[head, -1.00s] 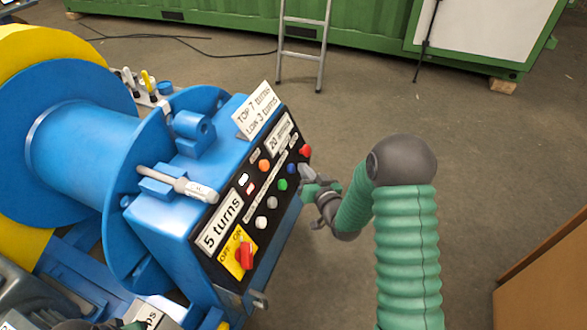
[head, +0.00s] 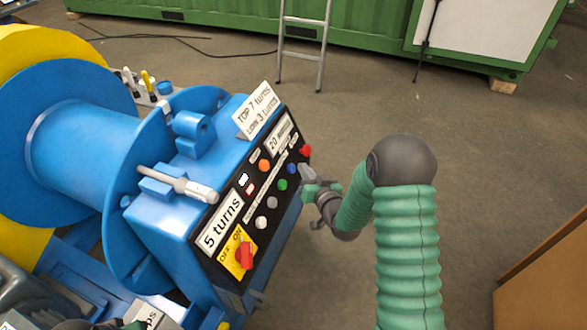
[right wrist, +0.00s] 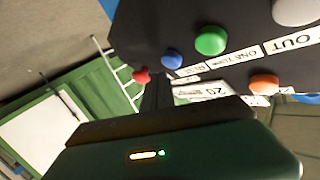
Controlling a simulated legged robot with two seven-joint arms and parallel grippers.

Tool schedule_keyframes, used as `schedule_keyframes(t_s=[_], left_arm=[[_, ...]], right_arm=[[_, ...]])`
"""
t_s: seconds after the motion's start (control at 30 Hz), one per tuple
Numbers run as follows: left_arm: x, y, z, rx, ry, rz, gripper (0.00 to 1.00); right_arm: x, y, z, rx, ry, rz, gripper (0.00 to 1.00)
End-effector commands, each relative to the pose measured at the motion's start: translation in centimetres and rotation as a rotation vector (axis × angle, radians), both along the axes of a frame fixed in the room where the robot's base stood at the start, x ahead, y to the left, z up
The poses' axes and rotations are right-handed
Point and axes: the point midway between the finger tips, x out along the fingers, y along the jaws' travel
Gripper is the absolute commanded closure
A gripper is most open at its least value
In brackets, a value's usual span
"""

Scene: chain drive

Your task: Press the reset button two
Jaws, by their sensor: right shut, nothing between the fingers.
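The black control panel (head: 262,190) is on the blue machine. It carries a red button (head: 305,151), a blue button (head: 292,169), a green button (head: 282,184), an orange button (head: 264,165), and pale buttons. The small labels are too blurred to tell which is reset two. My right gripper (head: 307,172) is shut and empty at the panel's right edge, near the blue and red buttons. In the right wrist view its fingers (right wrist: 156,90) point toward the panel, between the red button (right wrist: 141,76) and blue button (right wrist: 171,59); contact cannot be told. A partial dark-and-green piece at the bottom left may be my left gripper.
A red rotary switch (head: 245,255) sits on a yellow plate at the panel's lower end. A large blue drum (head: 85,150) stands at left. A ladder (head: 303,45) and green container are behind. Floor right of the machine is clear; a brown box (head: 545,275) stands at lower right.

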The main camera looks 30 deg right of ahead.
Motion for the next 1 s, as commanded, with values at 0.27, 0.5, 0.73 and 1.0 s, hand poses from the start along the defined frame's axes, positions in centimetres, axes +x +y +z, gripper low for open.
schedule_keyframes(t_s=[0.27, 0.5, 0.73, 1.0], left_arm=[[0.00, 0.00, -0.25, 0.000, 0.000, 0.000, 0.62], [-0.01, 0.00, -0.24, 0.000, 0.000, 0.000, 0.62], [0.00, 0.00, -0.31, 0.000, 0.000, 0.000, 0.62], [0.01, 0.00, -0.46, 0.000, 0.000, 0.000, 0.62]], right_arm=[[0.37, 0.41, -0.23, 0.000, 0.000, 0.000, 1.00], [0.50, 0.54, -0.21, 0.000, 0.000, 0.000, 1.00], [0.57, 0.61, -0.27, 0.000, 0.000, 0.000, 1.00], [0.80, 0.79, -0.43, 0.000, 0.000, 0.000, 1.00]])
